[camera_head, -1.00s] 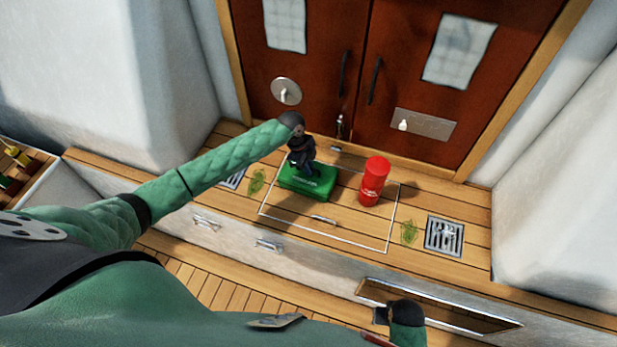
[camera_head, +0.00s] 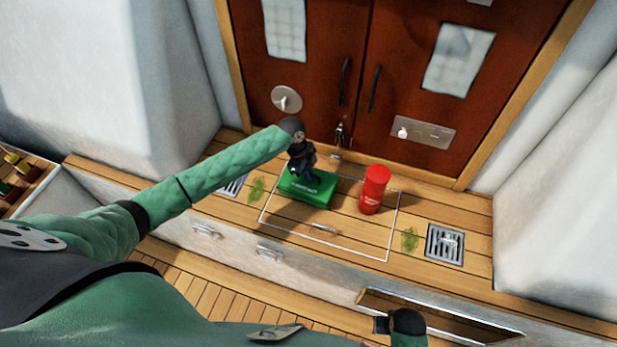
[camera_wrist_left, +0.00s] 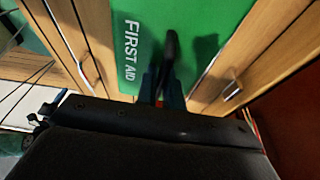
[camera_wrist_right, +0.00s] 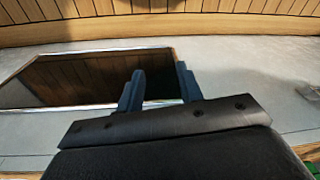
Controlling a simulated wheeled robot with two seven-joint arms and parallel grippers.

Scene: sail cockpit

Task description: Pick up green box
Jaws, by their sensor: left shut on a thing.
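The green box (camera_head: 306,189) lies on the wooden deck inside a white-outlined hatch, in front of the brown doors. Its label reads "FIRST AID" in the left wrist view (camera_wrist_left: 175,45). My left gripper (camera_head: 299,172) points down at the top of the box. It is shut on the dark handle (camera_wrist_left: 171,55) that stands up from the box lid. The box appears to rest on the deck. My right gripper (camera_wrist_right: 160,90) is open and empty, near the recess in the white ledge; in the head view its arm shows at the bottom right.
A red cylinder (camera_head: 374,190) stands just right of the box. Brown double doors (camera_head: 360,80) are behind. White walls stand on both sides. An open recess (camera_head: 455,315) is in the front ledge.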

